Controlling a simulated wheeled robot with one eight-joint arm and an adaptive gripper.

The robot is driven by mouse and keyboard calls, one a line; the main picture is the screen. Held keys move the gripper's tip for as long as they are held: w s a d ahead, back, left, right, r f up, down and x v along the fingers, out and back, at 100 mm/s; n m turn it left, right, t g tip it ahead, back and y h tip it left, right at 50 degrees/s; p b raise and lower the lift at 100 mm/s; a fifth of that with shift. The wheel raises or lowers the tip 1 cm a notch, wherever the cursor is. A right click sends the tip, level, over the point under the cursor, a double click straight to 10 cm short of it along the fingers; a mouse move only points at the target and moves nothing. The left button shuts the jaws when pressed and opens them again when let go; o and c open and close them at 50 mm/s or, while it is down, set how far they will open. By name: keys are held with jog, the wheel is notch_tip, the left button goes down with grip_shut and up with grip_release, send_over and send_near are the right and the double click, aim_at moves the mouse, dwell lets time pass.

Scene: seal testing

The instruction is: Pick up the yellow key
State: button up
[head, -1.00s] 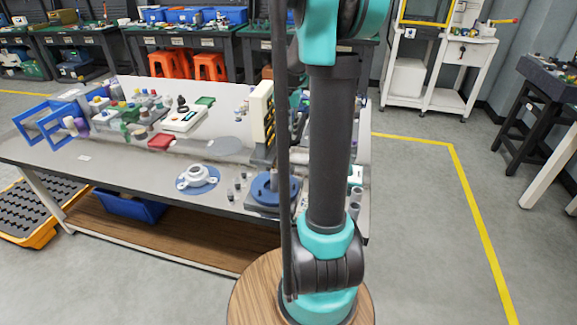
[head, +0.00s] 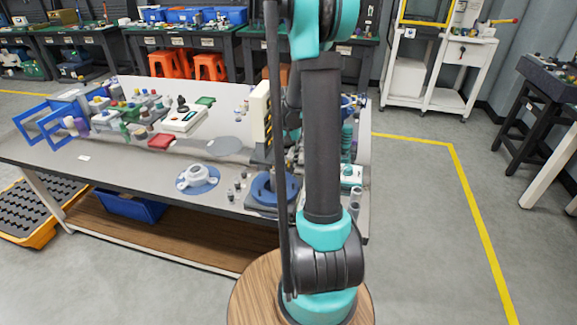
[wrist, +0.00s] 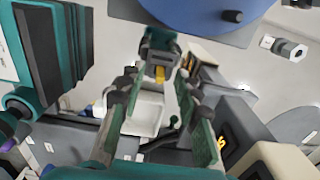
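My gripper (wrist: 158,88) shows in the wrist view with its two green-padded fingers apart and nothing clasped between them. A small yellow piece (wrist: 160,73), which looks like the yellow key, sits on a dark teal fixture (wrist: 160,45) just beyond the fingertips, roughly centred between them. The key's shape is too small to make out, and contact with the fingers cannot be seen. In the head view my arm hides the gripper and the key.
A blue round base (wrist: 195,15) lies beyond the fixture in the wrist view. A dark panel with yellow marks (wrist: 221,143) stands close on the right. In the head view the grey worktable (head: 110,172) holds a white flanged part (head: 197,178) and several bottles.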

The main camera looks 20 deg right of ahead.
jog(key=shift+f, duration=0.1)
grip_shut()
dwell(0.4)
